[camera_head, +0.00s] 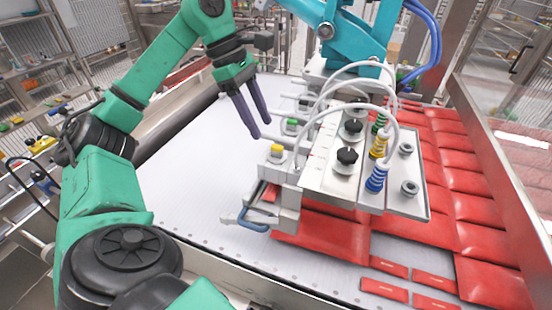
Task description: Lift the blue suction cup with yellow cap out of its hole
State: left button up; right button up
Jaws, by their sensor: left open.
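A blue-and-white ribbed suction cup (376,178) stands upright at the front right of the metal plate (340,192). A yellow ribbed piece (379,146) is just behind it, and they look apart or barely touching. The lower end of the blue cup is hidden, so its seating in a hole cannot be seen. A separate yellow cap (277,149) sits on a grey block left of the plate. My left gripper (262,130) is open and empty, fingers pointing down, above and behind that yellow cap, well left of the blue cup. My right gripper is not in view.
White hoses (345,107) arch over the plate. Black knobs (347,156) and empty grey ring fittings (409,188) stand on it. A teal machine arm (345,30) is behind. Red packets (480,205) cover the right side; the white belt (205,190) at left is clear.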

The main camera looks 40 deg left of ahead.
aim_at(276, 146)
pick_arm(q)
jog(key=f, duration=0.1)
jog(key=w+d+f, duration=0.1)
jog(key=f, duration=0.1)
jog(key=w+d+f, duration=0.1)
jog(key=f, duration=0.1)
jog(key=shift+w+d+f, duration=0.1)
jog(key=shift+w+f, duration=0.1)
jog(key=shift+s+d+f, duration=0.1)
jog(key=shift+d+f, duration=0.05)
jog(key=shift+f, duration=0.15)
jog(key=shift+s, duration=0.15)
jog(key=c, duration=0.3)
jog(key=shift+f, duration=0.1)
grip_shut()
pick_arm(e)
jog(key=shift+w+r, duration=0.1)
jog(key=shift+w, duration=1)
